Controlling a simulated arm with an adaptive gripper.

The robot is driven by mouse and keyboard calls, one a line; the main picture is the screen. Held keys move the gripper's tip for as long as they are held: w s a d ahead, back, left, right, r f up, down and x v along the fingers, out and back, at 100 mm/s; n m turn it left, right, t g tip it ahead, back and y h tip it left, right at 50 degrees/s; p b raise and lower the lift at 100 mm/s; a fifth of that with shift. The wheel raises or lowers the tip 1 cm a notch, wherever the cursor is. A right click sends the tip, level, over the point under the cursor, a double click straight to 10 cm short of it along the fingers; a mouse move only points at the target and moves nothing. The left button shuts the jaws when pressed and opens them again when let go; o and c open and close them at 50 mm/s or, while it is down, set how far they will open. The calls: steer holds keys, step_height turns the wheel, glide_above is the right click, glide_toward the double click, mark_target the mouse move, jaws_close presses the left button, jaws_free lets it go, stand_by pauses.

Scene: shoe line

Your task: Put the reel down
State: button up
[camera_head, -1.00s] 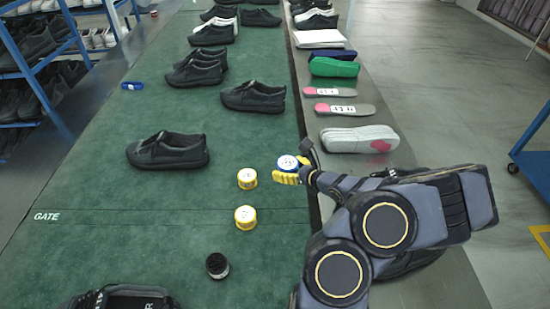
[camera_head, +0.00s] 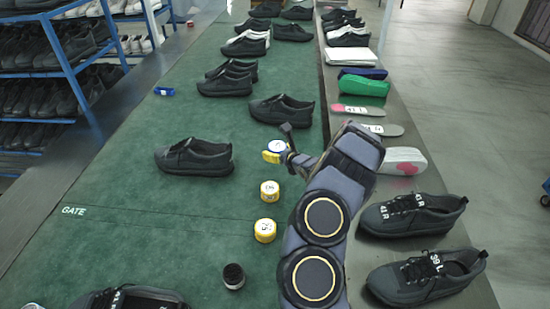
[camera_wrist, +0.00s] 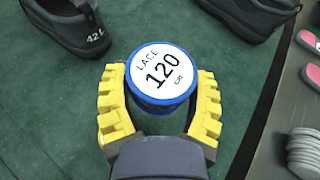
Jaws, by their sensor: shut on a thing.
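The reel (camera_wrist: 161,74) has a blue rim and a white top marked "LACE 120 cm". In the wrist view it sits between the yellow fingers of my gripper (camera_wrist: 160,88), which are shut on it. In the head view the reel (camera_head: 278,145) and my gripper (camera_head: 273,153) are over the green belt near its right edge, beyond the two yellow reels. How far the reel is above the belt I cannot tell. Part of its side is hidden by the fingers.
Two yellow reels (camera_head: 269,190) (camera_head: 265,230) and a black reel (camera_head: 233,276) stand on the green belt (camera_head: 130,240). Black shoes (camera_head: 195,158) stand on it too. Shoes and soles line the grey ledge at right. The belt's left side near the "GATE" line is clear.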

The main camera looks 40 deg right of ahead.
steer(key=w+d+f, duration=0.1)
steer(key=w+f, duration=0.1)
steer(key=w+d+f, duration=0.2)
steer(key=w, duration=0.1)
steer(key=w+d+f, duration=0.2)
steer(key=f, duration=0.1)
steer(key=shift+w+d+f, duration=0.1)
steer(key=shift+w+d, duration=0.05)
steer(key=shift+w+d+f, duration=0.2)
steer(key=shift+w+f, duration=0.15)
steer(key=shift+f, duration=1.55)
steer(key=shift+f, duration=0.2)
steer(key=o, duration=1.1)
